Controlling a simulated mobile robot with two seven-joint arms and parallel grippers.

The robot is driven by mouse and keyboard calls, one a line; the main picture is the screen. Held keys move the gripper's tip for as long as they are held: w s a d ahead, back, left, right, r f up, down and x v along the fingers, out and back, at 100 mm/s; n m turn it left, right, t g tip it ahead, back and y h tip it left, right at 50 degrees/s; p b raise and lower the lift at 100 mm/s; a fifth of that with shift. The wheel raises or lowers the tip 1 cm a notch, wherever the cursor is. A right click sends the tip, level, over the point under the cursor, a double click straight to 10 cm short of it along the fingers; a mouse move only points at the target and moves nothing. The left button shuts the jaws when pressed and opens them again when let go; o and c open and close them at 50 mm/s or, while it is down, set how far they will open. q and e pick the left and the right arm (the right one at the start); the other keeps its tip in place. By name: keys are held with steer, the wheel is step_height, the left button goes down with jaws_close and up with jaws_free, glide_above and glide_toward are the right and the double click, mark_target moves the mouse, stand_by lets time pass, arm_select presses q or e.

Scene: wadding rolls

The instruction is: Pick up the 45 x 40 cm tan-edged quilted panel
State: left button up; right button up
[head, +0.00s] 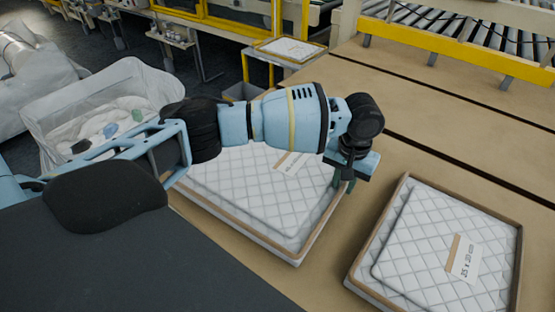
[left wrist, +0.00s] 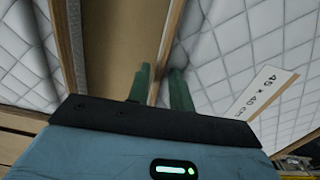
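The tan-edged quilted panel (head: 255,195) is white, lies flat on the table and is partly hidden under my left arm. Its label reads 45 x 40 cm in the left wrist view, where the panel (left wrist: 225,60) fills the right side. My left gripper (head: 343,180) points down at the panel's right edge in the head view. In the left wrist view its green fingers (left wrist: 160,88) stand apart, one on each side of the tan edge (left wrist: 166,55). I cannot tell whether they touch it. My right gripper is not in view.
A second quilted panel (head: 425,250) with a tan edge and its own label lies to the right, with a strip of bare brown table (head: 345,240) between. A white-lined bin (head: 75,100) stands at left. A roller conveyor (head: 480,40) runs behind.

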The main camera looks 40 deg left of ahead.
arm_select(q)
steer(key=shift+c, duration=0.3)
jaws_close()
steer(key=shift+r, duration=0.15)
